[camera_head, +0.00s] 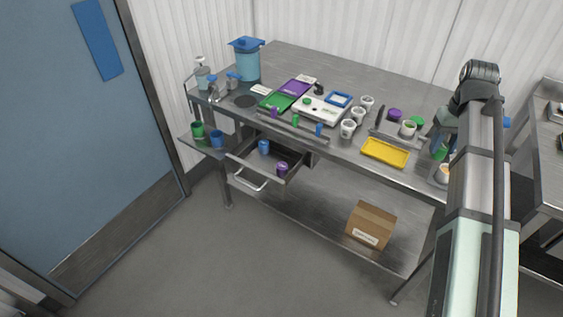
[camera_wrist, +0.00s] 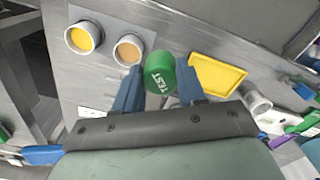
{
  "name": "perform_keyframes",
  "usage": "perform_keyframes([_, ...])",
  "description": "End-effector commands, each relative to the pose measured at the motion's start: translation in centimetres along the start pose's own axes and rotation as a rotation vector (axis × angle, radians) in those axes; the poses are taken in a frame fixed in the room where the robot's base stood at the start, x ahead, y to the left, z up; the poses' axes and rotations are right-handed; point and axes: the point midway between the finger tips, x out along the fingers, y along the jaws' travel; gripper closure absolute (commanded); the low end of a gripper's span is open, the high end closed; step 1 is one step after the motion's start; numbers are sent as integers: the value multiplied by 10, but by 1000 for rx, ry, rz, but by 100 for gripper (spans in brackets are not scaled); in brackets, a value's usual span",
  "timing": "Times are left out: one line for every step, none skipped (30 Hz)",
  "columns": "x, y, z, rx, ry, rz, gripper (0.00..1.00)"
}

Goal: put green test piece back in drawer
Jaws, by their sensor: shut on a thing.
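The green test piece (camera_wrist: 160,72), a round piece marked "TEST", is held between the two blue fingers of my gripper (camera_wrist: 158,90). In the head view the green test piece (camera_head: 440,152) shows at the right end of the steel table, partly covered by my arm. The drawer (camera_head: 258,166) under the table's left part is pulled open, far to the left of my gripper. A blue piece (camera_head: 263,147) and a purple piece (camera_head: 282,168) stand inside it, with bare floor around them.
A yellow tray (camera_head: 385,152) lies near the table's front edge beside my gripper. Two cups with yellow (camera_wrist: 83,37) and tan (camera_wrist: 129,50) contents are close by. White cups, a scale (camera_head: 322,109) and small coloured pieces stand between gripper and drawer. A cardboard box (camera_head: 371,224) sits below.

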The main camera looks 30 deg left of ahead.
Motion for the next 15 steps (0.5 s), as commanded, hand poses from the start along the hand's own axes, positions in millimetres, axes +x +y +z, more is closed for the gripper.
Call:
perform_keyframes([2,-7,-2,-10,0,0,96])
perform_keyframes([2,-10,-4,-17,-1,0,96])
perform_keyframes([4,-16,-6,-25,-1,0,96])
perform_keyframes([4,-20,-7,-31,-1,0,96])
perform_keyframes([5,-24,-9,-38,-1,0,96])
perform_keyframes([7,-30,-11,-48,-1,0,96])
perform_keyframes([8,-35,-13,-56,-1,0,96])
perform_keyframes([8,-40,-15,-64,-1,0,96])
perform_keyframes([10,-47,-18,-76,-1,0,96])
perform_keyframes([11,-53,-20,-86,-1,0,96])
perform_keyframes([12,-60,-23,-97,-1,0,96])
perform_keyframes([14,-70,-27,-113,-1,0,96])
perform_keyframes([16,-79,-30,-127,-1,0,96])
perform_keyframes([17,-87,-34,-140,0,0,96])
perform_keyframes([20,-100,-39,-160,-1,0,96])
